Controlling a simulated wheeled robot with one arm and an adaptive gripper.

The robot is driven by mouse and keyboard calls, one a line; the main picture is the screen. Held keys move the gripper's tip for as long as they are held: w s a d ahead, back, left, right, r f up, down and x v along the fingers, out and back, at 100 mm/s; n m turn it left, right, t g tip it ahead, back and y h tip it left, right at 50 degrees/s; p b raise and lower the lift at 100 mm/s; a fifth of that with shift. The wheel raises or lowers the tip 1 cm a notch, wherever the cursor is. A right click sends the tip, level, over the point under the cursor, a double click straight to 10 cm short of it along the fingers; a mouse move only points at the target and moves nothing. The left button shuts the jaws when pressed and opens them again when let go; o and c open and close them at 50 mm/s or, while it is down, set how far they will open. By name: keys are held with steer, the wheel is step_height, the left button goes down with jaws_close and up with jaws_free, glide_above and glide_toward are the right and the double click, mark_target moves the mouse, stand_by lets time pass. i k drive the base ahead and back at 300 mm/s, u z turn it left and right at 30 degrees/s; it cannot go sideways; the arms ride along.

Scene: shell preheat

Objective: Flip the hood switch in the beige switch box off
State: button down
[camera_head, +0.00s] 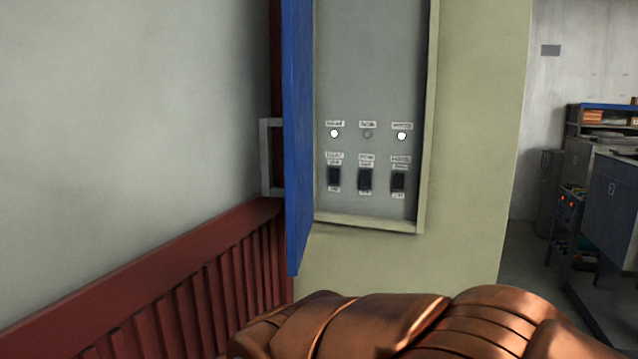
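The beige switch box (421,200) is on the pale yellow-green wall, with its blue door (297,140) swung open at the left. Inside are three dark rocker switches in a row: left (334,178), middle (365,180) and right (398,181). Above them, the left lamp (334,133) and right lamp (401,135) glow white; the middle lamp (367,134) is dark. The small labels are too blurred to read surely, so I cannot tell which switch is the hood switch. Copper parts of my arm fill the bottom; my gripper is not visible.
A dark red slatted railing (150,265) runs along the wall at lower left, near the blue door's lower end. A grey handle (266,155) is beside the door's left side. Dark cabinets (612,205) stand far off at right. The space before the switches looks clear.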

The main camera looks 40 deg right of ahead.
mark_target(399, 178)
steer(key=u, duration=0.95)
steer(key=k, duration=0.3)
steer(key=z, duration=1.7)
